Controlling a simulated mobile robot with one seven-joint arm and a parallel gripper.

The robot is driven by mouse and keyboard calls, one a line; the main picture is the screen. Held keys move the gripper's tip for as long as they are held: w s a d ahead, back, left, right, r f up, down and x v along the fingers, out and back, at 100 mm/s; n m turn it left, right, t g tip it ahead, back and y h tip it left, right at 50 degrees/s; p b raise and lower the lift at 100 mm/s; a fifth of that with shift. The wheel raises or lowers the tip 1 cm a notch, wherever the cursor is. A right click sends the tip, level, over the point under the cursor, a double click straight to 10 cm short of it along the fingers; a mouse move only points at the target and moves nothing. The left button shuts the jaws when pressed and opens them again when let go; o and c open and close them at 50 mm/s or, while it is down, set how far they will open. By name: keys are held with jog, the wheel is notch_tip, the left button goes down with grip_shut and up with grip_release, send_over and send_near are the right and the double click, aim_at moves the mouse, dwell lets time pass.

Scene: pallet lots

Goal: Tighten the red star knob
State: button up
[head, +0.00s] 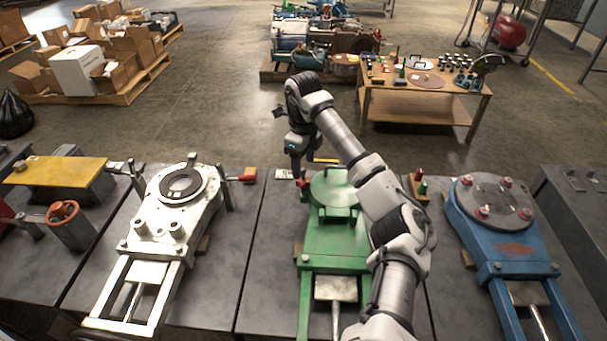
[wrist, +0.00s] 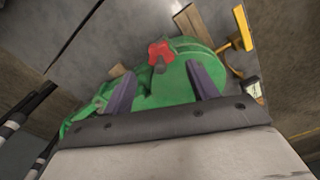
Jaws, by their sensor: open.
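A red star knob (wrist: 160,52) sits at the edge of the green machine (wrist: 150,85) in the wrist view, upper centre. In the head view a small bit of red (head: 303,183) shows at the left edge of the green machine (head: 335,240), just below my gripper; it is probably the same knob, partly hidden. My gripper (head: 303,165) points down above that edge. In the wrist view my gripper (wrist: 161,70) has its two purple fingers wide apart, with nothing between them. The knob appears beyond the fingertips, roughly midway between them.
A yellow-topped handle (wrist: 241,30) stands beside the green machine. A white machine (head: 170,215) is to the left and a blue machine (head: 500,225) with red knobs to the right. A wooden block with red and green pieces (head: 418,187) lies right of my arm.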

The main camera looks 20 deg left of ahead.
aim_at(303, 182)
jog(key=shift+f+p, duration=0.3)
jog(key=shift+f, duration=2.4)
jog(key=c, duration=1)
jog(key=shift+m, duration=0.3)
